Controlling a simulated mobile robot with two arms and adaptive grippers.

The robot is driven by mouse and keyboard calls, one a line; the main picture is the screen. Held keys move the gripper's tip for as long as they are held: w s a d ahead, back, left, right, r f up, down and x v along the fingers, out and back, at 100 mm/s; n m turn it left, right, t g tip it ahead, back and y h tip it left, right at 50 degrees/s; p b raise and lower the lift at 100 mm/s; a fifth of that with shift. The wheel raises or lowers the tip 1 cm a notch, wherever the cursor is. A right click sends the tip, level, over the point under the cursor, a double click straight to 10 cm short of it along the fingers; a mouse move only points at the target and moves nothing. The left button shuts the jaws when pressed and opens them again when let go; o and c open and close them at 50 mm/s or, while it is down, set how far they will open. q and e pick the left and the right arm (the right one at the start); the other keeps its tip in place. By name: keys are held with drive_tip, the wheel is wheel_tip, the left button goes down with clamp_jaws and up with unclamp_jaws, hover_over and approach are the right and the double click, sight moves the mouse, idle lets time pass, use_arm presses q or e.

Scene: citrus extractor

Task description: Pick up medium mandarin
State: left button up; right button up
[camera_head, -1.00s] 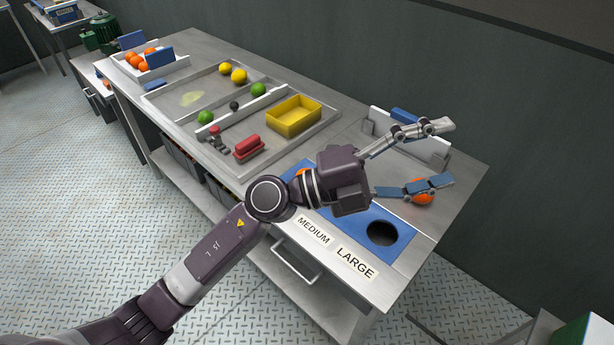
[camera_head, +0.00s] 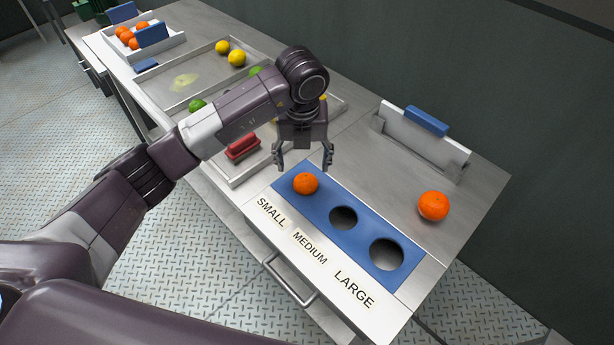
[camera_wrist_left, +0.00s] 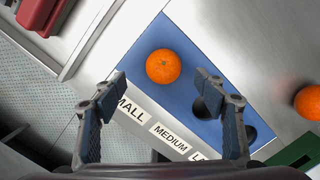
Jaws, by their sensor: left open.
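One mandarin (camera_head: 305,184) sits on the blue panel at the small hole, beside the medium hole (camera_head: 343,217). It also shows in the left wrist view (camera_wrist_left: 163,66), just beyond my fingers. A second mandarin (camera_head: 433,206) rests on the bare metal top right of the panel, and shows at the right edge of the left wrist view (camera_wrist_left: 308,102). Which one is the medium mandarin I cannot tell for sure. My left gripper (camera_head: 303,168) is open and empty, pointing down above the first mandarin; its fingers also show in the left wrist view (camera_wrist_left: 165,95). My right gripper is out of view.
The blue panel (camera_head: 366,233) has open medium and large (camera_head: 387,254) holes. A white holder with a blue block (camera_head: 426,121) stands behind. A tray with lemons (camera_head: 237,58), limes and a red object (camera_head: 242,146) lies left. More oranges (camera_head: 126,36) sit in a far tray.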

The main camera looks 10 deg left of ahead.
sight(306, 178)
use_arm(q)
drive_tip(key=f, duration=0.1)
drive_tip(key=f+p, duration=0.2)
drive_tip(key=shift+s+d, duration=0.15)
drive_tip(key=shift+d, duration=0.1)
drive_tip(key=shift+w+f, duration=0.2)
drive_tip(key=shift+f, duration=0.45)
drive_tip(key=shift+w+f, duration=0.15)
drive_tip(key=shift+f, duration=0.75)
drive_tip(key=c, duration=1.4)
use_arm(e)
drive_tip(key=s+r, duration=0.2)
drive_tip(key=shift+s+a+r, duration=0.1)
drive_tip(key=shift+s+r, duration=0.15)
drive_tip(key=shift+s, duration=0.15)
